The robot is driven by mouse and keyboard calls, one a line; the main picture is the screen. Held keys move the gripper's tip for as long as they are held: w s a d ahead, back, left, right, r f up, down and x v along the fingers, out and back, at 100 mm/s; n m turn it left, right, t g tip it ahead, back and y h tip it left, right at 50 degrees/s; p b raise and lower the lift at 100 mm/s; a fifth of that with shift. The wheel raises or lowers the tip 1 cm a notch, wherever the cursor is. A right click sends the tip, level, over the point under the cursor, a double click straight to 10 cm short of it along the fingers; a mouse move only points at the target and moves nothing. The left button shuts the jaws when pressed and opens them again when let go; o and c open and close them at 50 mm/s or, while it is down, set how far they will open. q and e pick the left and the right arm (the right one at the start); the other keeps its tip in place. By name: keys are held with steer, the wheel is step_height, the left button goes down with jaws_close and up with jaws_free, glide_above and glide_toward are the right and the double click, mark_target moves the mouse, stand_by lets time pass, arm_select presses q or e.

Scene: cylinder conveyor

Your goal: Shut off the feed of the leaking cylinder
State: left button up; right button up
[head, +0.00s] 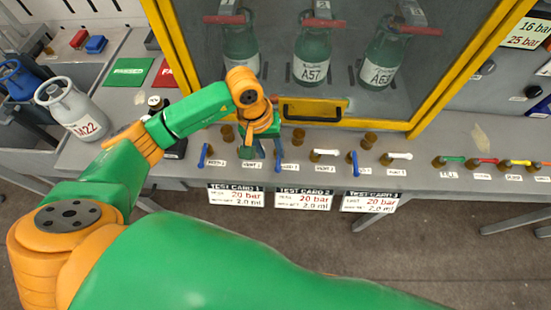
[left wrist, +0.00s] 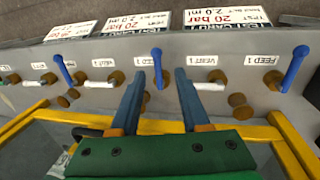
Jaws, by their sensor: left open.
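Three green cylinders stand behind the yellow-framed window: the left one (head: 240,48) has a hidden label, the middle one (head: 312,58) reads A57, the right one (head: 385,60) A63. I cannot tell which leaks. Blue-handled feed valves line the bench front: feed 1 (head: 204,155), feed 2 (head: 279,162) and feed 3 (head: 354,164). My left gripper (head: 264,150) is open above the bench between feed 1 and feed 2. In the left wrist view its fingertips (left wrist: 159,76) frame the feed 2 handle (left wrist: 158,68), without visible grip; feed 1 (left wrist: 295,68) is right. My right gripper is out of view.
White-handled vent valves sit between the feeds, including vent 2 (head: 325,153) and vent 1 (left wrist: 207,87). Test cards (head: 303,199) hang below the bench edge. A white cylinder (head: 72,108) stands at left, near the green PASSED mat (head: 129,71). The yellow frame (head: 425,115) is close behind the valves.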

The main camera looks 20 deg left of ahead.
mark_target(278, 165)
arm_select(q)
steer(key=f, duration=0.1)
steer(key=d+f, duration=0.1)
steer(key=f, duration=0.3)
steer(key=shift+w+d+f+p, duration=0.1)
steer(key=shift+d+f+p, duration=0.05)
steer(key=shift+d+p, duration=0.15)
jaws_close()
